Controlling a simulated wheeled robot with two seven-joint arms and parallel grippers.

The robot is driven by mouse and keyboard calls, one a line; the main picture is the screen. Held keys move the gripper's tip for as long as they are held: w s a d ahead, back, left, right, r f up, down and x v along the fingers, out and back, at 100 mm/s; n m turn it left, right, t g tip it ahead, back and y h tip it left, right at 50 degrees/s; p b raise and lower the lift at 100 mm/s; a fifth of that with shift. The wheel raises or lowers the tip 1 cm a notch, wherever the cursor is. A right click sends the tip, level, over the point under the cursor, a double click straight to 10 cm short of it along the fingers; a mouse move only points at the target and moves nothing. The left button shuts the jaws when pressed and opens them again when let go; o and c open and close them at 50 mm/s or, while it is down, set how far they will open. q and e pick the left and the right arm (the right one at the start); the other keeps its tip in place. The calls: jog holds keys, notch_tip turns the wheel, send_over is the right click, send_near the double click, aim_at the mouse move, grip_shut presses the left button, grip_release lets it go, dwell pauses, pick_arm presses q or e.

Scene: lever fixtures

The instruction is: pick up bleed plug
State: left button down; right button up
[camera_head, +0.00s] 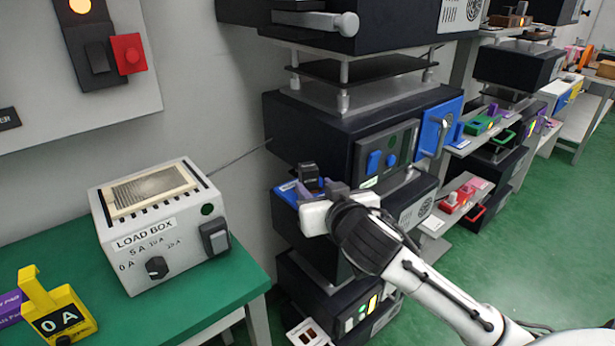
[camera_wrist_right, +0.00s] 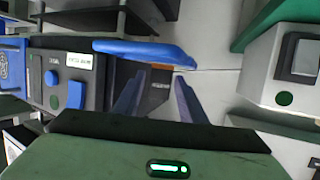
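My right gripper (camera_head: 318,185) is in front of the dark rack, beside a small black block (camera_head: 308,171) and a blue piece (camera_head: 288,193). In the right wrist view its two fingers (camera_wrist_right: 158,95) are apart. A dark piece with small pale writing (camera_wrist_right: 160,84) shows in the gap beyond them. I cannot tell whether the fingers touch it. A long blue bar (camera_wrist_right: 145,50) lies across the view beyond the fingertips. No readable label marks a bleed plug, and I cannot tell which piece it is. My left gripper is not in view.
A white load box (camera_head: 163,222) stands on the green table (camera_head: 215,290) at left, with a yellow 0 A piece (camera_head: 55,308) nearby. A dark unit with blue controls (camera_head: 385,160) is right of the gripper. Shelves (camera_head: 455,212) with coloured fixtures continue right; green floor is open.

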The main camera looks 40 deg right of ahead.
aim_at(311, 182)
jog(key=x, duration=0.5)
jog(key=shift+w+a+r+p, duration=0.1)
jog(key=shift+r+p, duration=0.2)
jog(key=c, duration=1)
jog(key=shift+o, duration=0.2)
jog(key=shift+r, duration=0.1)
